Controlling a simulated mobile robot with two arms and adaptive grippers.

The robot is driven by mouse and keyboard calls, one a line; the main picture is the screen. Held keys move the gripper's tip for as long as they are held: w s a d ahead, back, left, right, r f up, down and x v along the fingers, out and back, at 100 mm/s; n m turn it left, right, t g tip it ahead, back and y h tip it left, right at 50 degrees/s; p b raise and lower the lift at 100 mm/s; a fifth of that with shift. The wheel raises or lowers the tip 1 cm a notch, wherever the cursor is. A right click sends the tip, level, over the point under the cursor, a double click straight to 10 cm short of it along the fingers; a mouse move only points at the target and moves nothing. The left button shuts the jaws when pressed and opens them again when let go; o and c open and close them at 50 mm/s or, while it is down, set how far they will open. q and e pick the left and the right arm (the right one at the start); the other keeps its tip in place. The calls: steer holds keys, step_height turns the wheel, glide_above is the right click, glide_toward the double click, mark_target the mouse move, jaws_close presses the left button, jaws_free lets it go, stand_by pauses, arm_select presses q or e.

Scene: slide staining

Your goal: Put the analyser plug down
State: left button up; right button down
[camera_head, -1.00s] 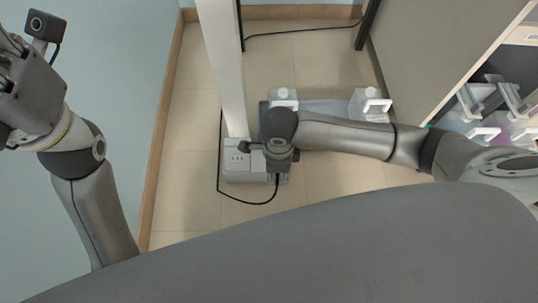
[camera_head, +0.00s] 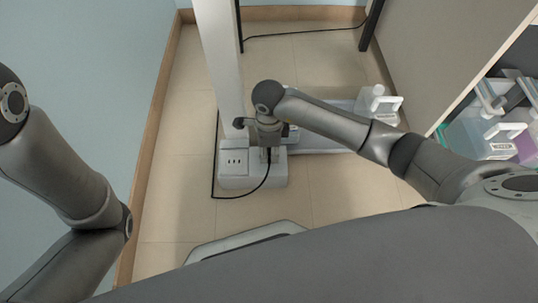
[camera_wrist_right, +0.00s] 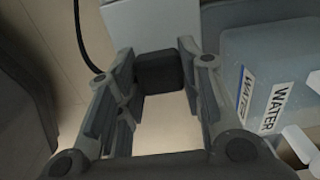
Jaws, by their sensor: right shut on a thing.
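The black analyser plug (camera_wrist_right: 160,72) is between the fingertips of my right gripper (camera_wrist_right: 168,78) in the right wrist view. The right gripper (camera_head: 268,146) shows in the head view over the right part of the white socket box (camera_head: 236,182). A black cable (camera_head: 240,198) loops from below the gripper around the box's front and left side. In the wrist view a pale box face (camera_wrist_right: 150,22) lies just beyond the plug; I cannot tell whether they touch. The gripper hides the plug in the head view. My left gripper is out of view.
A white column (camera_head: 218,60) rises behind the socket box. A capped container (camera_head: 378,103) stands at the right. In the wrist view a container labelled WATER (camera_wrist_right: 245,60) is close to the right finger. Tiled floor (camera_head: 180,130) is clear at left.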

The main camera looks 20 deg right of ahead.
mark_target(269, 151)
step_height(269, 151, down, 2)
steer(key=shift+f+b, duration=0.1)
steer(key=shift+b, duration=0.4)
steer(key=shift+f+b, duration=0.25)
steer(key=shift+b, duration=0.1)
steer(key=shift+r, duration=0.1)
steer(key=shift+f, duration=0.55)
steer(key=c, duration=1)
jaws_free()
steer(key=shift+r, duration=0.1)
